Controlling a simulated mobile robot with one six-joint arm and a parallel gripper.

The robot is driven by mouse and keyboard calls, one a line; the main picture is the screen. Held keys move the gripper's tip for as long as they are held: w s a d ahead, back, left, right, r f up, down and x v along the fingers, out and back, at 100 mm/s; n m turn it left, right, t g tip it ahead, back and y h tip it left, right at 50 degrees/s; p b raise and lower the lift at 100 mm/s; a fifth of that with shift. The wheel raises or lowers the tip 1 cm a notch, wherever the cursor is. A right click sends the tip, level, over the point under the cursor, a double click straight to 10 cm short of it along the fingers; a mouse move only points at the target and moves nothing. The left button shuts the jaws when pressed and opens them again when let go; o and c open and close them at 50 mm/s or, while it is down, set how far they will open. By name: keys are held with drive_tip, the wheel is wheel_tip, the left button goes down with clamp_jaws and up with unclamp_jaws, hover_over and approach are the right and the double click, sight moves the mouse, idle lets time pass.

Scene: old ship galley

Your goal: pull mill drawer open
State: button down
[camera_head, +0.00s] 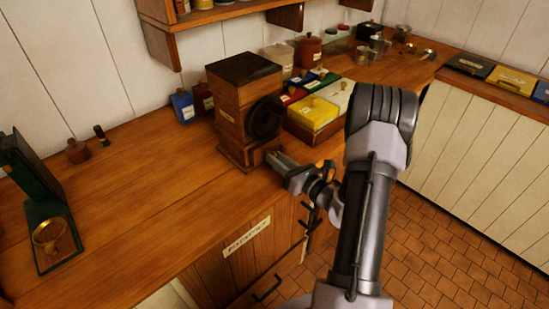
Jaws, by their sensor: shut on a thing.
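The mill (232,98) is a tall brown wooden box with a dark top and a black round wheel (265,118) on its right side. It stands upright on the wooden counter. Its wider base (236,156) is low down, under the wheel. My gripper (274,160) is at the front right of this base, level with the drawer, and is shut on the mill drawer. The drawer's knob and most of its front are hidden by my gripper, so I cannot tell how far out the drawer stands.
A yellow box (314,114) and a green box stand right of the mill. Blue (182,105) and red jars stand behind it. A green scale-like device (42,222) with a brass funnel is at far left. The counter (150,190) left of the mill is mostly clear.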

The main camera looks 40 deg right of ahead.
drive_tip(key=s, duration=0.7)
drive_tip(key=shift+d+b, duration=0.2)
drive_tip(key=shift+b, duration=0.15)
drive_tip(key=c, duration=1.2)
unclamp_jaws()
drive_tip(key=s+d+p, duration=0.1)
drive_tip(key=s+p, duration=0.2)
drive_tip(key=s, duration=1.4)
drive_tip(key=shift+s+d+p, duration=0.15)
drive_tip(key=shift+d+p, duration=0.05)
drive_tip(key=shift+p, duration=0.1)
